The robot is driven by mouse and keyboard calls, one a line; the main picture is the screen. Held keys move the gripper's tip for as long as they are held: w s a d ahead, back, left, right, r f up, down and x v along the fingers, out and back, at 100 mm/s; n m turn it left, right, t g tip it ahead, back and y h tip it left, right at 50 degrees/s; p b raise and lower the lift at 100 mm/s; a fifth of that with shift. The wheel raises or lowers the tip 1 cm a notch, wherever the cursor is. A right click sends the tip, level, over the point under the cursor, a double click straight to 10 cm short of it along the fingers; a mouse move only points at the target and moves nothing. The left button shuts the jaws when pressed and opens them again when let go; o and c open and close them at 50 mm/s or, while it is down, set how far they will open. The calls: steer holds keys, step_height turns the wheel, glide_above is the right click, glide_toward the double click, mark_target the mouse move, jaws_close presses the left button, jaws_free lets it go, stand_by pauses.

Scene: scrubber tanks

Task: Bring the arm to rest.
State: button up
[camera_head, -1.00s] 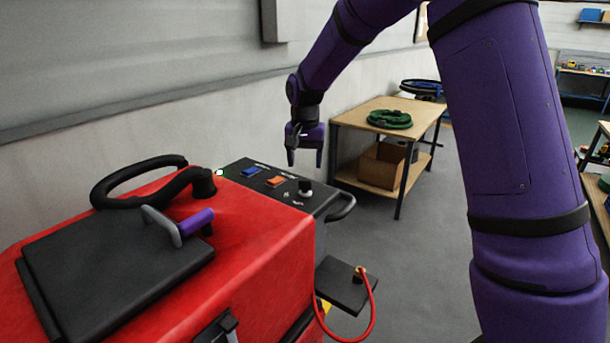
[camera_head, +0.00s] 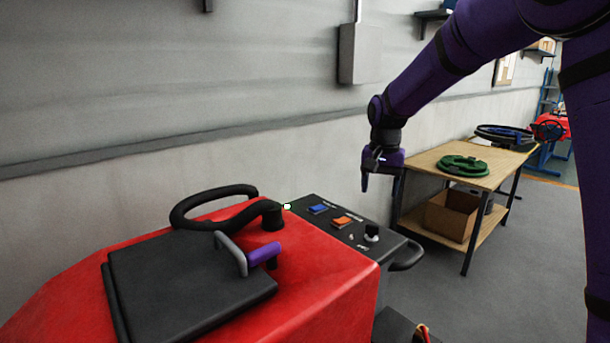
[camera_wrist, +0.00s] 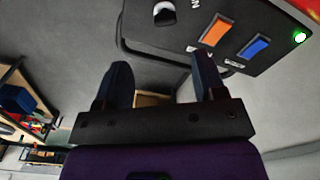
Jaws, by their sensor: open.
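My purple arm reaches in from the upper right in the head view. My gripper (camera_head: 381,184) hangs with its fingers pointing down, above and behind the right end of the black control panel (camera_head: 345,262) of the red scrubber (camera_head: 325,275). In the wrist view the two dark fingers of my gripper (camera_wrist: 163,82) stand apart with nothing between them. The panel also shows there, beyond the fingertips, with an orange switch (camera_wrist: 216,31), a blue switch (camera_wrist: 255,47) and a knob (camera_wrist: 164,13). A small green light (camera_wrist: 299,37) glows at its corner.
A wooden table (camera_head: 440,165) with a green coil (camera_head: 463,166) stands behind my gripper. A grey box (camera_head: 360,53) is on the wall. Floor is clear at right.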

steer(key=s+d+r+n+t, duration=0.1)
steer(key=s+d+r, duration=0.1)
steer(key=s+r, duration=0.45)
steer(key=s+d+r+n+t, duration=0.15)
steer(key=s+r, duration=0.25)
steer(key=s, duration=0.6)
steer(key=s+d+f+n+t, duration=0.1)
steer(key=s+d+n+t, duration=0.1)
steer(key=s, duration=1.8)
steer(key=shift+d+t, duration=0.35)
steer(key=shift+d, duration=0.15)
